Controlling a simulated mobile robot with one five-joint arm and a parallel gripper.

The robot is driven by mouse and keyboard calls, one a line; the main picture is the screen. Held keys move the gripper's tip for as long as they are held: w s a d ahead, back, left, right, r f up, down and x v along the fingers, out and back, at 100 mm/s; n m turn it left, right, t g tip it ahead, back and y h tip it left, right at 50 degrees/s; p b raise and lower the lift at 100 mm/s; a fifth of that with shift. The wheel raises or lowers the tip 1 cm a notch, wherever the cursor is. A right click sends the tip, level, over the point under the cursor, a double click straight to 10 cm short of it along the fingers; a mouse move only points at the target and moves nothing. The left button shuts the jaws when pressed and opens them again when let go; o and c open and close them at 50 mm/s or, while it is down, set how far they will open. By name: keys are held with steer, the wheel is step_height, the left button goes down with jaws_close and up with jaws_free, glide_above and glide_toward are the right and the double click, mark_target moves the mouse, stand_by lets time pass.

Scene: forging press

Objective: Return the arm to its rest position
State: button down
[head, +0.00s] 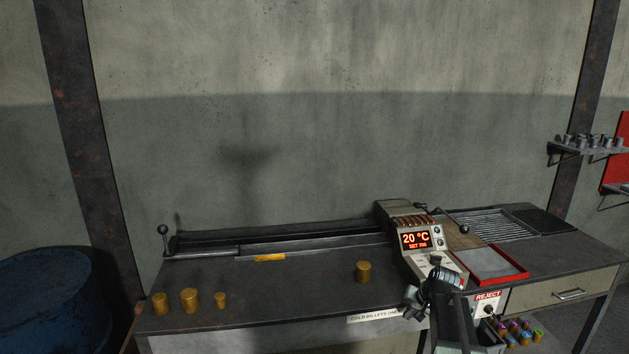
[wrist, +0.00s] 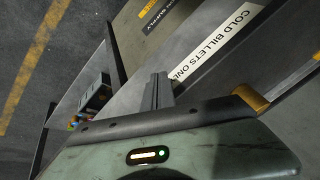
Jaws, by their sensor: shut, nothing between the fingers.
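My arm (head: 452,312) rises from the bottom of the head view, in front of the bench at right of centre. My gripper (head: 408,306) is at the bench's front edge, by the right end of the "COLD BILLETS" label (head: 373,316). In the wrist view my gripper (wrist: 158,88) has its two grey fingers together with nothing between them. The same label (wrist: 228,45) lies just beyond them there. Part of my arm hides the bench front behind it.
Several brass billets stand on the bench, one (head: 363,272) apart from the others (head: 190,300). A control box (head: 416,240) reads 20 °C. A red-rimmed tray (head: 491,265) sits right of it. Coloured items (head: 520,333) lie low at right. A blue drum (head: 45,300) stands left.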

steer(key=s+a+n+g, duration=0.1)
steer(key=s+a, duration=0.1)
steer(key=a, duration=0.5)
steer(key=s+a+n+g, duration=0.1)
steer(key=s+a+n, duration=0.15)
steer(key=a, duration=0.55)
steer(key=s+a+f+n+g, duration=0.1)
steer(key=s+a+g, duration=0.1)
steer(key=s+a, duration=0.55)
steer(key=s+d+g+h, duration=0.1)
steer(key=s+d, duration=0.2)
steer(key=s, duration=0.4)
steer(key=shift+f+p, duration=0.3)
steer(key=shift+f, duration=0.1)
steer(key=shift+n, duration=0.25)
